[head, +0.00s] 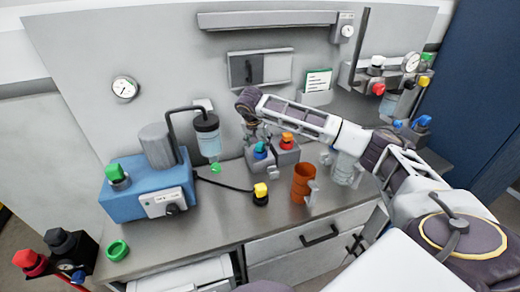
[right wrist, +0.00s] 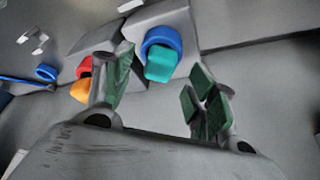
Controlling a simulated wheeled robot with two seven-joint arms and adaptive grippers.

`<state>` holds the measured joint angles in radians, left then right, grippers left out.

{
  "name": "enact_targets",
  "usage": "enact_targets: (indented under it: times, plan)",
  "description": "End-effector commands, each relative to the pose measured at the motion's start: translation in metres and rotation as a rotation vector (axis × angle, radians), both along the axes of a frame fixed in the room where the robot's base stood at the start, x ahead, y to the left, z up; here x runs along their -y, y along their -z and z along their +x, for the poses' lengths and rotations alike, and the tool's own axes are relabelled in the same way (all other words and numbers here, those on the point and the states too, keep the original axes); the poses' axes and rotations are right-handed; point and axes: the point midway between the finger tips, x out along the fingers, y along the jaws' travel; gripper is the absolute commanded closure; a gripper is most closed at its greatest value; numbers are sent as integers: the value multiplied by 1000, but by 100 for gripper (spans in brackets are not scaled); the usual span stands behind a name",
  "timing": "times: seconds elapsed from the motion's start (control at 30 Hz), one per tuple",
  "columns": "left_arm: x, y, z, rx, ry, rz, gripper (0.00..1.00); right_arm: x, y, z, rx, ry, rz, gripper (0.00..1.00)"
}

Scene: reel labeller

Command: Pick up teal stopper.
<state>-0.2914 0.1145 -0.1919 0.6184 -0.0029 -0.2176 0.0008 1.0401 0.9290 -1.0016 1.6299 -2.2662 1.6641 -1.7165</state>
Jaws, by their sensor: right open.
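The teal stopper (head: 260,147) sits with a blue collar on a grey block at the back of the bench, in the middle of the head view. It also shows in the right wrist view (right wrist: 160,66), against the blue collar (right wrist: 163,40). My right gripper (right wrist: 160,88) is open and empty, its green-padded fingers apart. The teal stopper appears between and beyond the fingertips; I see no contact. In the head view the right gripper (head: 254,130) hangs just above the stopper. My left gripper is not in view.
An orange and red stopper (head: 287,139) stands on the block just right of the teal one. An orange-brown cup (head: 303,184) and a yellow-topped knob (head: 261,194) stand nearer the front. A blue pump unit (head: 145,190) is on the left. The front middle bench is partly clear.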

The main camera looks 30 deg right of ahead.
Motion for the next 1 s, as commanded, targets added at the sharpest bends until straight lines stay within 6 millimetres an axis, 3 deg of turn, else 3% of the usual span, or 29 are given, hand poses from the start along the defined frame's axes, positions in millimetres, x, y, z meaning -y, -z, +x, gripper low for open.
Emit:
enact_targets:
  times: [0.3,0.77,1.0]
  plan:
    - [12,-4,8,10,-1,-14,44,8,23,6,0,-1,0,43]
    - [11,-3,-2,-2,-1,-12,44,9,24,7,0,0,0,43]
    - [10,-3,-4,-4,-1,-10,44,9,24,7,1,0,1,74]
